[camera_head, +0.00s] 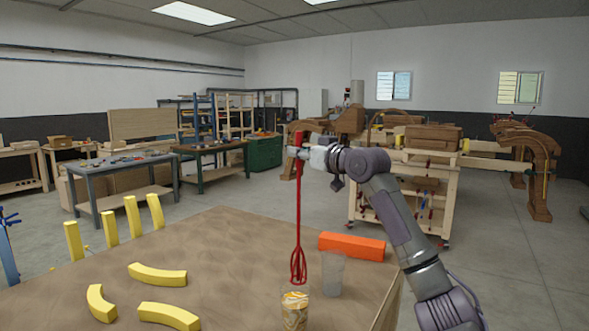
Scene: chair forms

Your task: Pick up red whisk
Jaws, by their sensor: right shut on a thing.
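The red whisk (298,215) hangs upright, with its handle at the top and its wire loops at the bottom. My right gripper (300,154) is shut on the whisk's handle near its upper end. The whisk's loops appear just above or behind the patterned cup, and I cannot tell the exact gap to the table. My left gripper is not in view.
The wooden table (225,245) holds a patterned cup (294,311), a clear cup (333,273) and an orange block (352,246) near its right side. Several yellow curved pieces (158,273) lie or stand on the left. The table's middle is clear.

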